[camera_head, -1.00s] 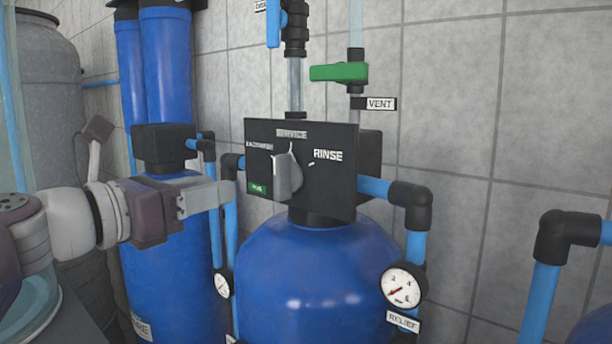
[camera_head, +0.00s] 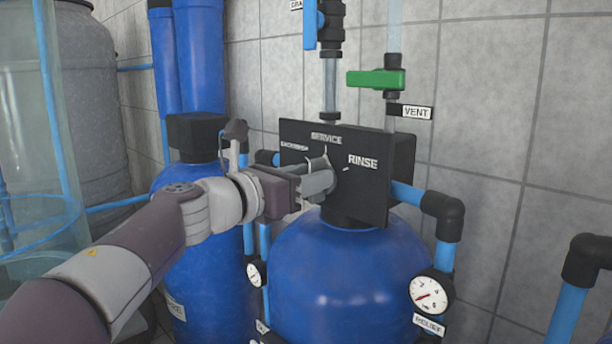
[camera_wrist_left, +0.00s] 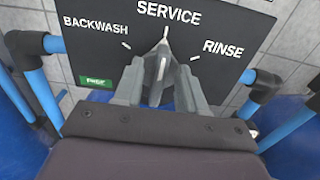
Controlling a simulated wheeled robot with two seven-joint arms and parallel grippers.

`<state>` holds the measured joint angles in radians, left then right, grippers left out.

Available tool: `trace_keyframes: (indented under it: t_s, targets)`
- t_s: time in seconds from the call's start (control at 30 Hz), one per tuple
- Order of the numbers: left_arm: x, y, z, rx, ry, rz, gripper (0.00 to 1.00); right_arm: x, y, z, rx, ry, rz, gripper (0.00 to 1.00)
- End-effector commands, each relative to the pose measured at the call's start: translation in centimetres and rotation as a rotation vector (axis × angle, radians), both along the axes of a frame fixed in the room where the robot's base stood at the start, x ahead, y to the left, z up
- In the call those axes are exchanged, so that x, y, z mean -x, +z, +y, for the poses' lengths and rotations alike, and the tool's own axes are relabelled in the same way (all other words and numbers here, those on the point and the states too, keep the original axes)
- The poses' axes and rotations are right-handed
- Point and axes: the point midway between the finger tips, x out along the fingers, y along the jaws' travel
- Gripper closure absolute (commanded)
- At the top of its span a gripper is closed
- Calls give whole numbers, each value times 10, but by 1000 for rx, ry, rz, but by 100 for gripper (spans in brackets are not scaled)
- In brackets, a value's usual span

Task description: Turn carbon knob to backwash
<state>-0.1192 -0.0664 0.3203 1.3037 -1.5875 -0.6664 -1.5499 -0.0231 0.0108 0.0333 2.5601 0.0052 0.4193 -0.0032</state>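The black valve panel (camera_head: 372,190) carries the labels BACKWASH, SERVICE and RINSE; they also show on the panel (camera_wrist_left: 245,18) in the left wrist view. The grey carbon knob (camera_wrist_left: 163,62) is in the middle of the panel, its pointer up towards SERVICE. My left gripper (camera_wrist_left: 160,84) is at the panel with one finger on each side of the knob. The fingers look apart, and I cannot tell whether they touch the knob. In the head view the left gripper (camera_head: 318,180) covers most of the knob. My right gripper is not in view.
The panel sits on a blue tank (camera_head: 345,280) with a gauge (camera_head: 431,293) at its right. A green valve handle (camera_head: 376,79) is above. Blue pipes with black elbows (camera_head: 443,208) flank the panel. Another blue tank (camera_head: 195,250) stands behind my left arm.

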Motion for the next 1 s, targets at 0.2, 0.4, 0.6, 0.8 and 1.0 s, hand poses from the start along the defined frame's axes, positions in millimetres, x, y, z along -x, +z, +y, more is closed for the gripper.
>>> trace_keyframes:
  t_s: [0.2,0.4,0.6,0.8,1.0]
  targets:
    - [0,0,0,0,0,0,100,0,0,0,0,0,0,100]
    - [0,0,0,8,0,8,100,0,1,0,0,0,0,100]
    - [0,1,1,56,1,57,100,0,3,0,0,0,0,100]
    - [-2,1,2,160,1,161,100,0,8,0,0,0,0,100]
    - [-3,1,4,293,1,293,100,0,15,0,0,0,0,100]
